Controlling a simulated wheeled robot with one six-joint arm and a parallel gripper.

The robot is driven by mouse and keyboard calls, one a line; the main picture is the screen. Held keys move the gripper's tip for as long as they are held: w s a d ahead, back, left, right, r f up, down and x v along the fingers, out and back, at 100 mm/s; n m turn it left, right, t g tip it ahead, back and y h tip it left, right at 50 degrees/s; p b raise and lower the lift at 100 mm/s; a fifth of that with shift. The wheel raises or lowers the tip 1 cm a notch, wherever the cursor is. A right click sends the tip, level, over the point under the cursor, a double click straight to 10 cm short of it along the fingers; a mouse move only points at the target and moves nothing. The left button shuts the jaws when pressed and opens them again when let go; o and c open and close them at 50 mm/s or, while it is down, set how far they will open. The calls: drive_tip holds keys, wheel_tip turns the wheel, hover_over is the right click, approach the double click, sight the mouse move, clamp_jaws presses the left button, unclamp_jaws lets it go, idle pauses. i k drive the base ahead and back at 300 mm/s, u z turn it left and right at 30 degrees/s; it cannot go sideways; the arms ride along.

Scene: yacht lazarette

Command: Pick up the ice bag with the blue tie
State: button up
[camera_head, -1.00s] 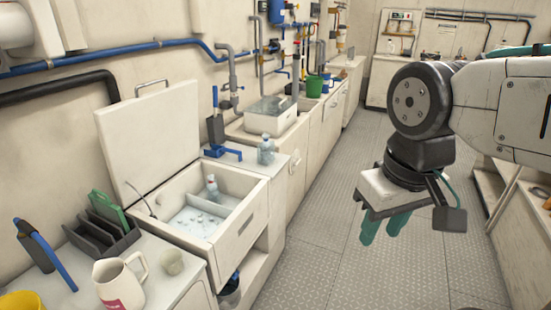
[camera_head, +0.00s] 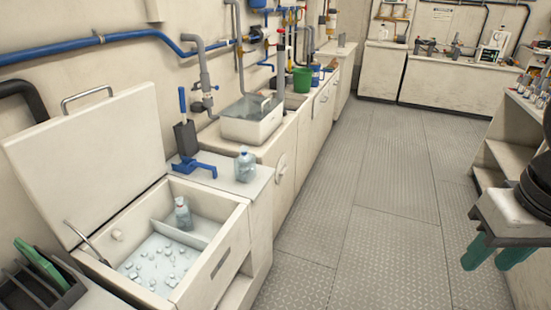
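A clear, bluish bag-like thing (camera_head: 245,167) stands upright on the pale counter beyond the open ice chest. A second clear one (camera_head: 183,214) stands inside the ice chest (camera_head: 232,242), near its divider. Both are too small to tell the tie colour for sure. My gripper (camera_head: 497,255) is at the right edge of the picture, over the floor and far from both. Its two green fingers point down, apart, with nothing seen between them. Part of the gripper is cut off by the picture's edge.
The chest's lid (camera_head: 90,165) stands open against the wall; loose ice cubes lie inside. A blue bracket (camera_head: 194,167) lies beside the counter bag. A white basin (camera_head: 252,122) and a green bucket (camera_head: 302,80) are farther along. The aisle floor (camera_head: 390,200) is clear.

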sight(246, 168)
drive_tip(key=u, duration=0.05)
drive_tip(key=i, duration=0.6)
drive_tip(key=u, duration=0.75)
drive_tip(key=i, duration=0.7)
drive_tip(key=u, duration=0.05)
